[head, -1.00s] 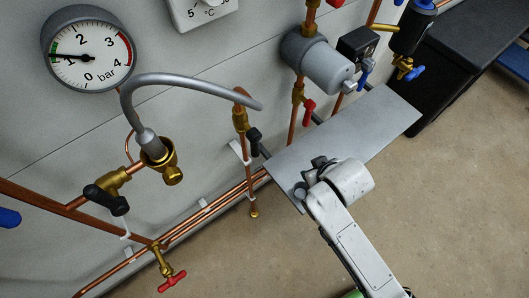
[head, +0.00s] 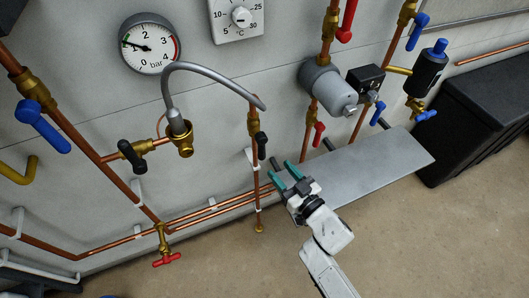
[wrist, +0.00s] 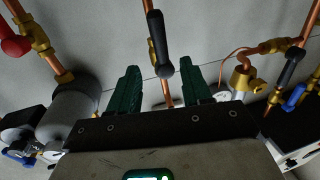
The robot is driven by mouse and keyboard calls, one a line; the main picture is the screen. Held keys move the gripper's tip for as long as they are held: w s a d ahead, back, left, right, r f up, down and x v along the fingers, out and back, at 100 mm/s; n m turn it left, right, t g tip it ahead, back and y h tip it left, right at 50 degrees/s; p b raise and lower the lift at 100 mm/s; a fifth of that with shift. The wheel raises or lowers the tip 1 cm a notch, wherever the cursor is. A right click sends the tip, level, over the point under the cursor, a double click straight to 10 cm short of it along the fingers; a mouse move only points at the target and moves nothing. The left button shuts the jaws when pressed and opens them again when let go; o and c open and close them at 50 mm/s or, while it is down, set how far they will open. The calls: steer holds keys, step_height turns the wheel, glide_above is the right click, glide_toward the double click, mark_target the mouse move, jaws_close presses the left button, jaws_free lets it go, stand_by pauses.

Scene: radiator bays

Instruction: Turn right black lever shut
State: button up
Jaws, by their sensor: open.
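The right black lever (head: 261,145) sits on a brass valve of a thin vertical copper pipe, below the end of the grey hose. It points down, roughly along the pipe. In the wrist view the lever (wrist: 158,45) stands beyond the gap between my fingers. My gripper (head: 280,169) is open and empty, below and right of the lever, with its green fingers toward the wall. I see no contact. Another black lever (head: 132,155) sits on a brass valve at the left; it also shows at the right of the wrist view (wrist: 292,65).
A grey hose (head: 210,68) arches left of the lever. A grey shelf plate (head: 370,165) sticks out right of my gripper, below a grey cylinder (head: 328,88) and a red lever (head: 319,134). A pressure gauge (head: 150,44) hangs upper left. Floor in front is clear.

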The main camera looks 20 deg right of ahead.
mark_target(264, 151)
steer(key=w, duration=0.3)
steer(key=w+a, duration=0.1)
steer(key=w, duration=0.3)
steer(key=w+a, duration=0.1)
steer(key=w, duration=0.2)
steer(key=shift+w, duration=0.2)
steer(key=shift+c, duration=0.5)
jaws_close()
